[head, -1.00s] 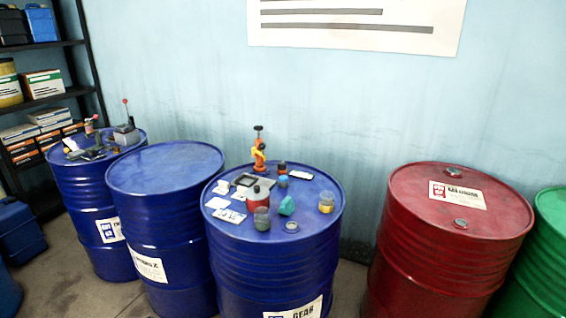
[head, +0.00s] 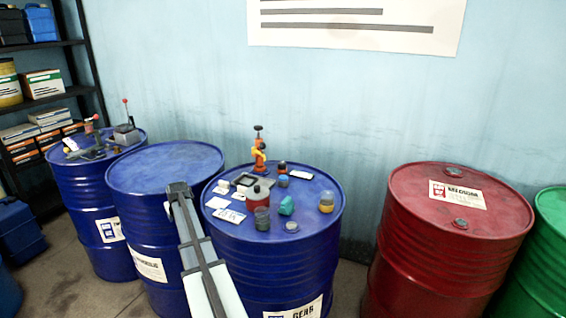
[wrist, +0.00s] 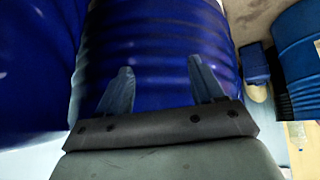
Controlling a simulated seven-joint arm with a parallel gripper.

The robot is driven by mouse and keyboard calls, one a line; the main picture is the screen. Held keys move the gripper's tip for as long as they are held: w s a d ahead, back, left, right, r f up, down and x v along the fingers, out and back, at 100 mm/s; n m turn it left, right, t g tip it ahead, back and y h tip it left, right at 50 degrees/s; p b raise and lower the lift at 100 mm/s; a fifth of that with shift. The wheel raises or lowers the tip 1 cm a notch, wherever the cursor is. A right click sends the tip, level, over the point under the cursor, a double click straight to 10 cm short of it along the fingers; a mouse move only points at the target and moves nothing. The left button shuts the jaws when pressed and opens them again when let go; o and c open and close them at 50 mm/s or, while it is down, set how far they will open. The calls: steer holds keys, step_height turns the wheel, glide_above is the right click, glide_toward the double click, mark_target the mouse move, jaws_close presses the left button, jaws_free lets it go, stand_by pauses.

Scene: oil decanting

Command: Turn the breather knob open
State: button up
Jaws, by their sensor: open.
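I cannot tell which small part is the breather knob. Candidates are an orange device with a black top (head: 259,150) at the back of the front blue drum (head: 300,245), and a grey device with a red-tipped lever (head: 126,130) on the far-left blue drum (head: 80,185). In the head view my gripper (head: 178,187) is in front of the middle blue drum (head: 165,165), near its right edge, and touches no small part that I can see. In the wrist view my gripper (wrist: 160,68) has its two fingers apart and empty, before the ribbed side of a blue drum (wrist: 155,40).
On the front drum stand a red can (head: 258,192), a teal lump (head: 286,205), a yellow-grey jar (head: 326,202) and white cards (head: 230,215). A red drum (head: 450,225) and a green drum (head: 550,235) stand right. Shelves (head: 75,60) stand left. The middle drum's top is bare.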

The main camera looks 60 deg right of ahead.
steer(key=s+d+r+m+t+h, duration=0.1)
steer(key=s+d+r+m+h, duration=0.25)
steer(key=d+r, duration=1.05)
steer(key=s+d+r+m+t+h, duration=0.1)
steer(key=s+d+r+m, duration=0.1)
steer(key=s+d+r, duration=0.5)
steer(key=s+d+r+m+h, duration=0.2)
steer(key=s+r, duration=0.4)
steer(key=r, duration=0.5)
steer(key=n+g+y, duration=0.3)
steer(key=n+y, duration=0.2)
glide_above(282, 163)
steer(key=a, duration=0.3)
step_height(282, 163, down, 6)
steer(key=s+d+f+n+y, duration=0.2)
steer(key=s+d+n, duration=0.1)
steer(key=s+d, duration=0.1)
steer(key=w+f+y, duration=0.1)
steer(key=f, duration=0.3)
steer(key=w+f+n, duration=0.1)
steer(key=f, duration=0.4)
steer(key=w+a+f+n+y, duration=0.1)
steer(key=f, duration=0.3)
steer(key=shift+w+f+y, duration=0.3)
steer(key=shift+f+y, duration=0.05)
steer(key=shift+c, duration=0.3)
